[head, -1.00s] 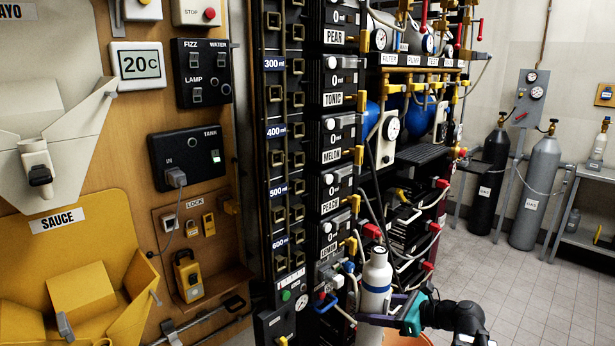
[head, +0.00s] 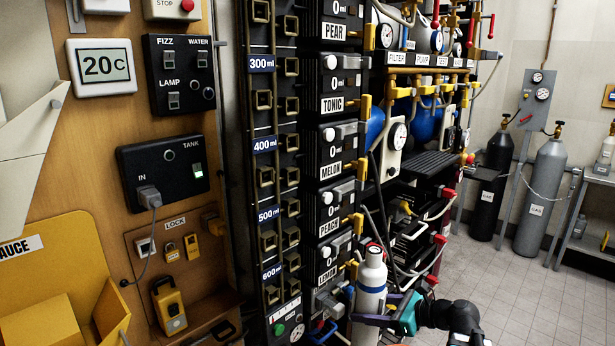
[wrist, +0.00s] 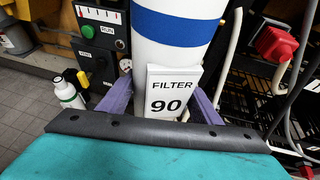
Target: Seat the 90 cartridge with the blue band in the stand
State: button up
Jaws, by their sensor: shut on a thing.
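The white 90 cartridge (head: 370,276) with the blue band stands upright, slightly tilted, in front of the rack in the head view. In the wrist view the cartridge (wrist: 168,55) fills the upper middle, with its blue band above a "FILTER 90" label. My gripper (head: 372,320) is shut on the cartridge below the band. In the wrist view its purple fingers (wrist: 163,98) lie on either side of the label. The cartridge's lower end is hidden behind the label and the gripper. I cannot make out the stand in either view.
The tall rack of flavour units (head: 335,170) stands close left of the cartridge. Black shelving with red-handled valves (head: 440,240) is behind it. A small white bottle (wrist: 68,92) stands at left in the wrist view. Tiled floor (head: 510,290) is open to the right.

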jog(key=shift+f, duration=0.1)
notch_tip(320, 180, down, 42)
jog(key=b, duration=4.2)
jog(key=shift+r, duration=0.25)
notch_tip(320, 180, up, 12)
jog(key=p, duration=0.4)
jog(key=shift+a, duration=0.15)
jog(key=shift+s+f, duration=0.1)
